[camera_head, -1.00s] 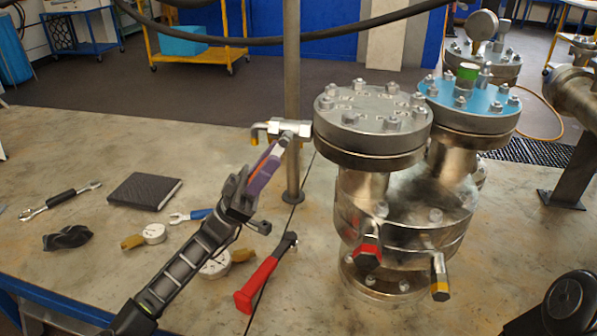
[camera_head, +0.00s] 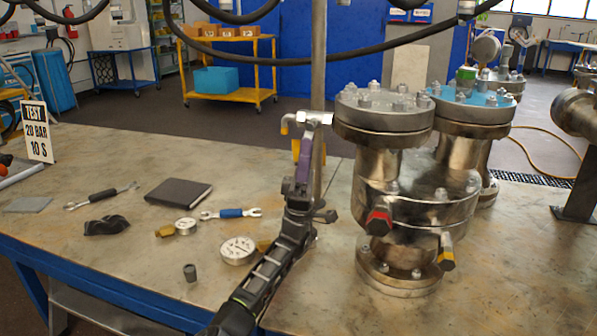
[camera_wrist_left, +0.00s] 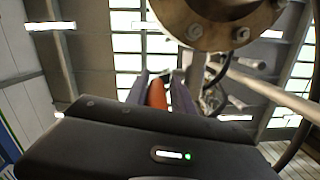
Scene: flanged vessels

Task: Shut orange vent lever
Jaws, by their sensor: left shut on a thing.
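My left gripper (camera_head: 304,150) points up beside the thin vertical post, left of the flanged vessel (camera_head: 410,190). In the left wrist view, the orange lever (camera_wrist_left: 157,95) shows as a rounded bar between the two fingers, below a round bolted flange (camera_wrist_left: 215,20). The fingers cover much of the lever. My right gripper is not in view.
A red-tipped fitting (camera_head: 378,221) and a yellow-banded one (camera_head: 446,252) stick out from the vessel's front. Gauges (camera_head: 238,250), wrenches (camera_head: 230,213) and a dark notebook (camera_head: 179,191) lie on the bench to the left. Dark hoses (camera_head: 290,62) hang across the top.

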